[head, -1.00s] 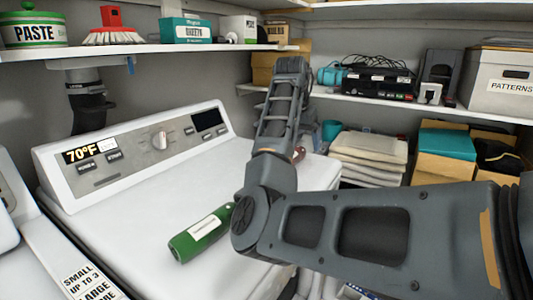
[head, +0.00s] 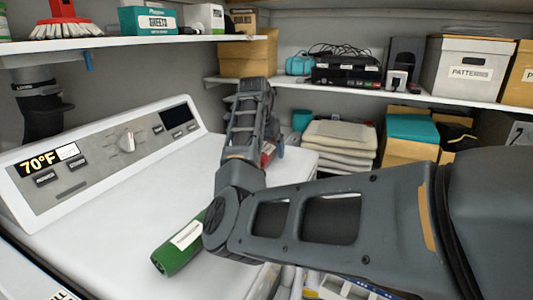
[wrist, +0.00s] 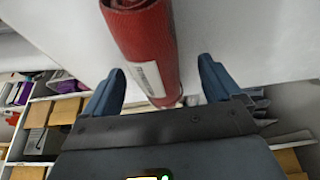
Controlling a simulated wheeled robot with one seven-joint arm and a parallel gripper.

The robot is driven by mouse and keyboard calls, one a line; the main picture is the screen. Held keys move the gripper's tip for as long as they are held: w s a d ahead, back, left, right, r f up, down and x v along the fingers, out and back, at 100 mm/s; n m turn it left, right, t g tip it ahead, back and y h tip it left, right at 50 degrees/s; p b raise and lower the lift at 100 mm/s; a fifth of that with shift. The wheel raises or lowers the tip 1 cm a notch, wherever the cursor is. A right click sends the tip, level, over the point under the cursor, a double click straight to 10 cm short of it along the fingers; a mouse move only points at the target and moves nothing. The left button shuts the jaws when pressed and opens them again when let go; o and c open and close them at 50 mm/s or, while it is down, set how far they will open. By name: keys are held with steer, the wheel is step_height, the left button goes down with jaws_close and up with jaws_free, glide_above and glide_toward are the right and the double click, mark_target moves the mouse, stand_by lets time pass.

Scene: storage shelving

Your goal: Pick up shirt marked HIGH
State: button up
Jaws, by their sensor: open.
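A red rolled item (wrist: 143,38) with a small white label lies on a white surface in the wrist view; I cannot read the label. Part of a red thing (head: 267,151) shows behind my arm on the white machine's top in the head view. My gripper (wrist: 161,72) is open, its two blue fingers on either side of the red roll's near end, with gaps showing. I cannot tell its height over the roll. A green roll (head: 180,246) with a white label lies on the machine top beside my arm. I see no readable HIGH mark.
The white machine (head: 110,215) has a raised control panel reading 70°F at its back. Shelves behind hold boxes, a black device (head: 346,72) and a "PATTERNS" box (head: 468,70). The machine top's left part is clear.

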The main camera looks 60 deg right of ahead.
steer(key=shift+f, duration=0.1)
steer(key=c, duration=1.2)
steer(key=shift+c, duration=0.2)
steer(key=shift+r, duration=0.2)
